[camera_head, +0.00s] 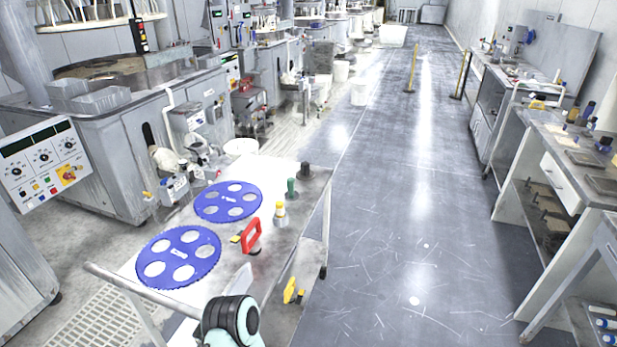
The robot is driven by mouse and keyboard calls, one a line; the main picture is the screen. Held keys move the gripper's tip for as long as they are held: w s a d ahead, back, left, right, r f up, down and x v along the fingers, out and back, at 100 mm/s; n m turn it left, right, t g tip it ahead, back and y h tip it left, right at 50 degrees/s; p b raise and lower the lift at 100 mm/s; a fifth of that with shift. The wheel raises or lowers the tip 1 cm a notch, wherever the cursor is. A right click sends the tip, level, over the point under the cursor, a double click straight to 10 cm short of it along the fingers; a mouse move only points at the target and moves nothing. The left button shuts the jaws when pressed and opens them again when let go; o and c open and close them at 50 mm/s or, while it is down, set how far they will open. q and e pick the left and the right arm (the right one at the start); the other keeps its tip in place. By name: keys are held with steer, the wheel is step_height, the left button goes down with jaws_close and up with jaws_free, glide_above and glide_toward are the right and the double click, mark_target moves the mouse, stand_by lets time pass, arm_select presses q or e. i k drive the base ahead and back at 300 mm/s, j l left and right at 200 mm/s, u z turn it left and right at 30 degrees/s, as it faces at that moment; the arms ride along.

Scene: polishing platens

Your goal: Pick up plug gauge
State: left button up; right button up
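A metal cart (213,240) stands in front of me, left of centre. Near its right edge are several small upright items: a dark knob-like piece (305,170), a green-topped piece (291,187) and a yellow-topped pale bottle-like piece (280,212). A red handle-shaped tool (251,236) sits in front of them, with a small yellow-and-dark item (235,239) beside it. I cannot tell which of these is the plug gauge. One of my arm joints shows at the bottom edge, covering part of the cart's near end. Neither gripper is in view.
Two blue discs with round holes, one nearer (178,257) and one farther (228,202), lie on the cart top. A yellow object (292,291) shows low at the cart's right side. Polishing machines line the left; workbenches (583,180) line the right. The aisle floor (415,220) is clear.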

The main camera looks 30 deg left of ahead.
mark_target(291, 195)
steer(key=i, duration=1.65)
steer(key=i+u, duration=0.2)
steer(key=i, duration=0.2)
steer(key=i+l+u, duration=0.15)
steer(key=i, duration=0.25)
steer(key=i+l+u, duration=0.2)
steer(key=i, duration=0.2)
steer(key=u, duration=1.8)
